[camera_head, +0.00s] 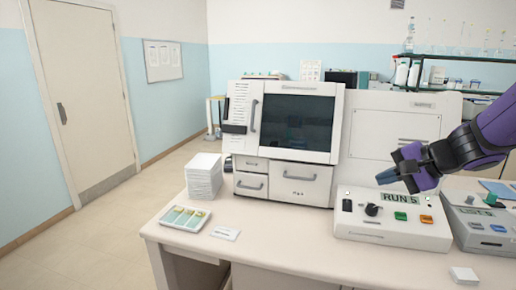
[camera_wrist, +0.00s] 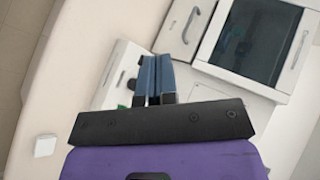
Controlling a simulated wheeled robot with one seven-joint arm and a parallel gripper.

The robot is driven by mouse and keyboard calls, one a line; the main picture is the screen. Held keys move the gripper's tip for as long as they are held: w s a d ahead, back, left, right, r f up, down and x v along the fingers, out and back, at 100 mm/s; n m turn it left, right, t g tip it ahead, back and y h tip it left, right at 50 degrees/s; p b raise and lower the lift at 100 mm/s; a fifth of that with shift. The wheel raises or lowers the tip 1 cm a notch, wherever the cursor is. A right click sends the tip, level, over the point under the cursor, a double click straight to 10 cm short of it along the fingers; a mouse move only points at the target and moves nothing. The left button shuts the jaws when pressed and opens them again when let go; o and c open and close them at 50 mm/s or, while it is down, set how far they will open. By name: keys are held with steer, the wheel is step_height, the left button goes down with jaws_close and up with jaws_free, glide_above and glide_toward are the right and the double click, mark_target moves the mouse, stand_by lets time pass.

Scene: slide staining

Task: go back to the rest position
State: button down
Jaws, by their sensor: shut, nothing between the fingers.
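My gripper (camera_head: 387,176) is at the right in the head view, on the end of my purple arm. Its blue fingers are shut with nothing between them. It hangs in the air above the control panel (camera_head: 369,228) whose display reads "RUN 5", apart from it in the picture. In the wrist view the shut blue fingers of my gripper (camera_wrist: 156,62) point toward the white machine. The panel (camera_wrist: 112,84) shows there partly hidden behind the fingers. It carries a dark knob (camera_head: 372,210), a green button (camera_head: 400,216) and an orange button (camera_head: 426,219).
A white machine (camera_head: 240,140) with a dark window stands on the bench. A slide tray (camera_head: 171,226), a paper stack (camera_head: 203,180) and a small white block (camera_head: 463,275) are on the bench. A second panel (camera_head: 477,245) is at the right edge. The front middle of the bench is clear.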

steer(key=s+a+r+n+g+h, duration=0.25)
steer(key=s+r+n, duration=0.2)
steer(key=s, duration=0.65)
steer(key=s+d+r+n+h, duration=0.2)
steer(key=s+d+n+h, duration=0.2)
steer(key=s, duration=0.7)
steer(key=shift+r+n+t+h, duration=0.15)
steer(key=shift+n+t+h, duration=0.3)
steer(key=shift+n+h, duration=0.15)
stand_by(4.5)
